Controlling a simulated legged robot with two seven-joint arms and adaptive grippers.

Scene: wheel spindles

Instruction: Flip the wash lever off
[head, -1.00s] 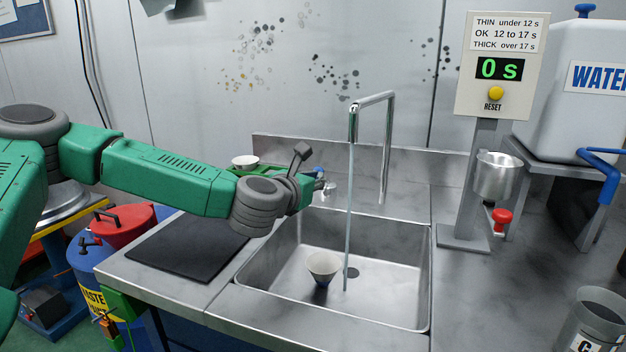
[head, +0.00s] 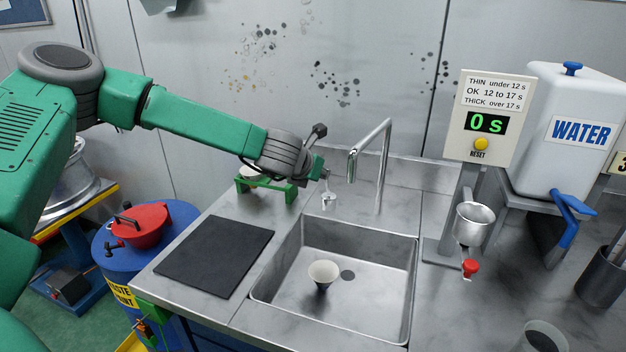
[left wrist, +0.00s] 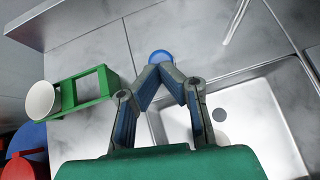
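The wash lever stands on the counter behind the sink. Its pale base (head: 328,201) shows in the head view below my left gripper (head: 324,174), and a round blue knob (left wrist: 160,56) shows in the left wrist view. My left gripper (left wrist: 160,68) has its fingertips together just at the knob; I cannot tell whether they touch it. The fingers hide part of the lever. The tap (head: 370,150) rises behind the sink (head: 375,300), and no water runs from it. My right gripper is not in view.
A green stand (head: 268,188) with a white dish (left wrist: 40,100) is left of the lever. A black mat (head: 215,255) lies left of the sink. A metal cup holder (head: 474,222) and water tank (head: 560,110) are at right.

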